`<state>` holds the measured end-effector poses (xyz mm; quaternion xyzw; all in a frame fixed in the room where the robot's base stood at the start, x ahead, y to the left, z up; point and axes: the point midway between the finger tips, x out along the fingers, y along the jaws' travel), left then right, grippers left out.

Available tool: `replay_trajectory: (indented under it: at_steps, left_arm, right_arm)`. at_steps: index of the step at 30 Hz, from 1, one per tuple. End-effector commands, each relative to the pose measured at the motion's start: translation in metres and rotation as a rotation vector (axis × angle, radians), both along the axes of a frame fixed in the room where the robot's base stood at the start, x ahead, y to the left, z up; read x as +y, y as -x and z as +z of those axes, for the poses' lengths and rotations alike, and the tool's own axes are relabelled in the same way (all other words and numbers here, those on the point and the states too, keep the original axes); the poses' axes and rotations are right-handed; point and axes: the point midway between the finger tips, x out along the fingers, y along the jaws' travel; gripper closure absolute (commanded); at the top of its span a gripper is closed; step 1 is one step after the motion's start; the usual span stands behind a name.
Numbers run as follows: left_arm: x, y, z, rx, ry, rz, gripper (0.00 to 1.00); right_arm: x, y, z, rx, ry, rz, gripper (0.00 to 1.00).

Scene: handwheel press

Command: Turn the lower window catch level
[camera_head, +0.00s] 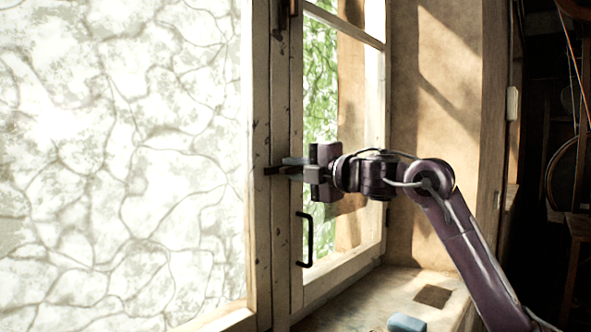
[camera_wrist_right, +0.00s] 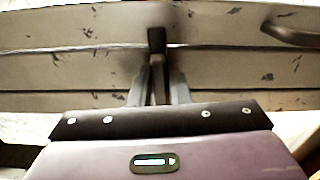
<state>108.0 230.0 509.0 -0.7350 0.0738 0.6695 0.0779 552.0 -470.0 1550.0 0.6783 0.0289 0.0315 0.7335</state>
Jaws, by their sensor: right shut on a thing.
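The lower window catch (camera_head: 271,170) is a small dark bar on the window frame at mid height. Its visible end points left and looks about level, lying across the frame's upright boards. My right gripper (camera_head: 288,168) comes from the right and is shut on the catch, hiding part of it. In the right wrist view the dark catch (camera_wrist_right: 157,42) stands between the two grey fingers (camera_wrist_right: 157,88) and runs across the boards. My left gripper is not in view.
A black pull handle (camera_head: 306,240) sits on the sash below the gripper; it also shows in the wrist view (camera_wrist_right: 292,32). Dark hardware (camera_head: 283,16) is higher on the frame. A blue object (camera_head: 406,323) lies on the sill (camera_head: 375,297). A plaster wall (camera_head: 433,120) stands at right.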

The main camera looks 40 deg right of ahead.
Motion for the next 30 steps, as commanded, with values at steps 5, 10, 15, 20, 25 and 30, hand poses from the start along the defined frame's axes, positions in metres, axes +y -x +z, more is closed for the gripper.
replay_trajectory:
  at_steps: [5,10,15,20,25,30]
  left_arm:
    - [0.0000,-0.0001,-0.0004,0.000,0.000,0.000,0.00]
    - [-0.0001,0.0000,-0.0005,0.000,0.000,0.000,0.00]
    - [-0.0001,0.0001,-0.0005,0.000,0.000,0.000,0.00]
    - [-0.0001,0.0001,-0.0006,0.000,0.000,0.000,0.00]
    - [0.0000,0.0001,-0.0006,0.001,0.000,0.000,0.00]
    - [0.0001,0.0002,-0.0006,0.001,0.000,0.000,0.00]
  right_arm:
    - [-0.0004,0.0002,0.0000,0.004,-0.062,-0.001,1.00]
    - [-0.0004,0.0003,-0.0001,0.007,-0.089,-0.001,1.00]
    - [-0.0004,0.0002,-0.0002,0.007,-0.096,-0.001,1.00]
    - [-0.0004,0.0002,-0.0002,0.007,-0.096,-0.001,1.00]
    - [-0.0004,0.0001,-0.0003,0.007,-0.096,-0.001,0.74]
    - [-0.0002,0.0001,-0.0004,0.008,-0.095,0.000,0.65]
